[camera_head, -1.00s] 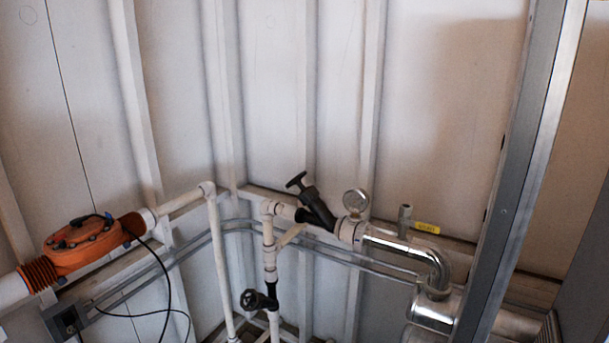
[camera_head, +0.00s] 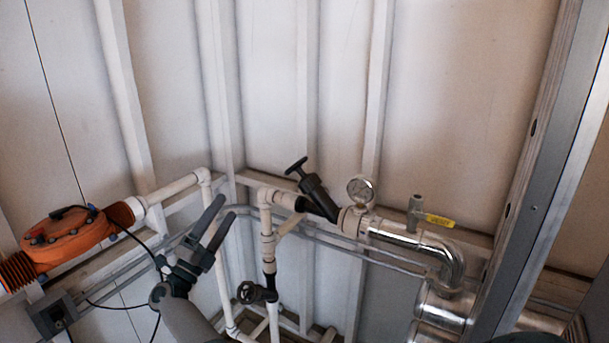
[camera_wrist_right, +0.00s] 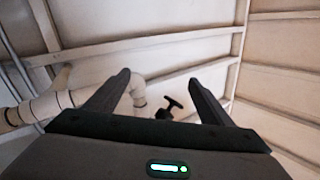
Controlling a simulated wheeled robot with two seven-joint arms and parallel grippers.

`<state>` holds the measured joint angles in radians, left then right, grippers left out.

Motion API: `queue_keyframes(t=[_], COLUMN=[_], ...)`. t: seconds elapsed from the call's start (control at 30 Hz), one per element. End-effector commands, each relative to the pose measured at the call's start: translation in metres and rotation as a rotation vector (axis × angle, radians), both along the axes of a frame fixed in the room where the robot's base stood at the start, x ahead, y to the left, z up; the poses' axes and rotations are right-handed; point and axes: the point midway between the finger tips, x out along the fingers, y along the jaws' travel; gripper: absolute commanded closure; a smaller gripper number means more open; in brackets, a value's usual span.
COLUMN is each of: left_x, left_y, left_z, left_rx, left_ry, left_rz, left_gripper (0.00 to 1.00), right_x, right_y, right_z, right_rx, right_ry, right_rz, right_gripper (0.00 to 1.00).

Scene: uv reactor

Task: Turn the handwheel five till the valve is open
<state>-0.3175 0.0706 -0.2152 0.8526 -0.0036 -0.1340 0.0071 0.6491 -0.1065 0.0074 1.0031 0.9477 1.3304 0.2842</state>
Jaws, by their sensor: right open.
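A black handwheel (camera_head: 296,166) tops a dark slanted valve body (camera_head: 317,196) on the pipe near the middle of the head view. A second black handwheel (camera_head: 248,292) sits lower on a vertical pipe. No number shows on either, so I cannot tell which is five. My right gripper (camera_head: 227,206) is open and empty, left of the slanted valve and apart from both wheels. In the right wrist view, my right gripper's (camera_wrist_right: 158,76) fingers are spread, with a black handle (camera_wrist_right: 172,103) seen beyond and between them. My left gripper is not in view.
A pressure gauge (camera_head: 361,189) and a small valve with a yellow handle (camera_head: 439,220) stand right of the slanted valve. An orange unit (camera_head: 66,238) with a cable lies at left. A metal post (camera_head: 535,190) rises at right. White pipes run near my gripper.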

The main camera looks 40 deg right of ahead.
Motion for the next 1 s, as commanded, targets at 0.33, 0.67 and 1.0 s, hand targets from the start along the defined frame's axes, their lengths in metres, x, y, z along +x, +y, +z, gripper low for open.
queue_keyframes(t=[0.33, 0.67, 1.0], left_x=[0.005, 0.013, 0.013], left_y=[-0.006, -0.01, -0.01], left_z=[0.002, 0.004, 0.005], left_rx=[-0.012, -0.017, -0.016], left_ry=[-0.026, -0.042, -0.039], left_rz=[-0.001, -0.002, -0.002], left_gripper=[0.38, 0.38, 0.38], right_x=[-0.051, -0.063, -0.063], right_y=[-0.024, -0.02, -0.022], right_z=[0.096, 0.108, 0.109], right_rx=[0.414, 0.527, 0.523], right_ry=[-0.516, -0.62, -0.618], right_rz=[-0.291, -0.362, -0.361], right_gripper=[0.25, 0.25, 0.25])
